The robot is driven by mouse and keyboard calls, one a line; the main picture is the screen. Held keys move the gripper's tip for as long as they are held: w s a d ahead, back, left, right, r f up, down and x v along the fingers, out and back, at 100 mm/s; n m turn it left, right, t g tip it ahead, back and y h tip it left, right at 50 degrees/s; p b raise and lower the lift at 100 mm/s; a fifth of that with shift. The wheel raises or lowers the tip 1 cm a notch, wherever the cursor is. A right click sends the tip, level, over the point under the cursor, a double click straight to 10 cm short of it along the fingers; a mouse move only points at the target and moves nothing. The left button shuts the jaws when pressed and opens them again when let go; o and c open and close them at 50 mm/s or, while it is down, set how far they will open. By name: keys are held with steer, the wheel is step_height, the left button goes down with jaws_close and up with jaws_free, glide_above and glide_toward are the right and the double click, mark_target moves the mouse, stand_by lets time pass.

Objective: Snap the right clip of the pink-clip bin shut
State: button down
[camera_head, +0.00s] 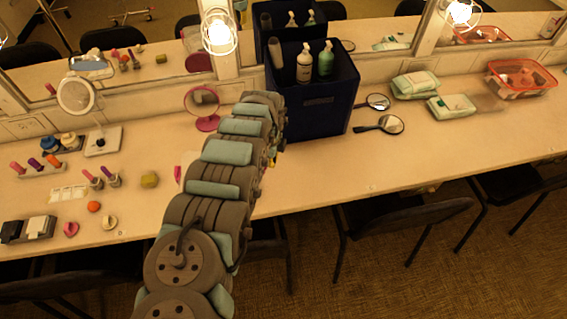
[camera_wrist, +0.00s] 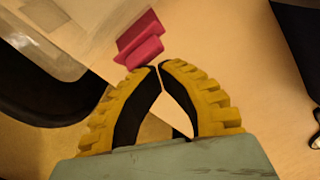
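The wrist view shows part of a clear bin (camera_wrist: 62,25) at upper left, with a pink clip (camera_wrist: 140,38) on its near end. Whether the clip is raised or shut, I cannot tell. My gripper (camera_wrist: 158,66) has ridged yellow fingers with black inner pads. Its fingertips nearly meet with nothing between them, and they sit just below the clip in the picture. Whether they touch it is unclear. In the head view a small pink piece (camera_head: 178,174) shows left of my arm. My arm hides most of what lies there, including most of the gripper.
A dark blue caddy (camera_head: 318,110) with bottles stands behind my arm. Hand mirrors (camera_head: 389,124), wipe packs (camera_head: 452,106) and a red-rimmed clear container (camera_head: 521,78) lie to the right. A magenta round mirror (camera_head: 203,108) and small cosmetics are left. Chairs stand along the counter's front edge.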

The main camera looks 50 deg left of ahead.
steer(key=shift+s, duration=0.1)
stand_by(0.3)
steer(key=r+p, duration=0.1)
steer(key=r, duration=0.1)
steer(key=r+p, duration=0.1)
steer(key=w+r+p, duration=0.1)
steer(key=r, duration=0.1)
steer(key=shift+d+r+p, duration=0.3)
steer(key=shift+r+p, duration=0.05)
stand_by(0.7)
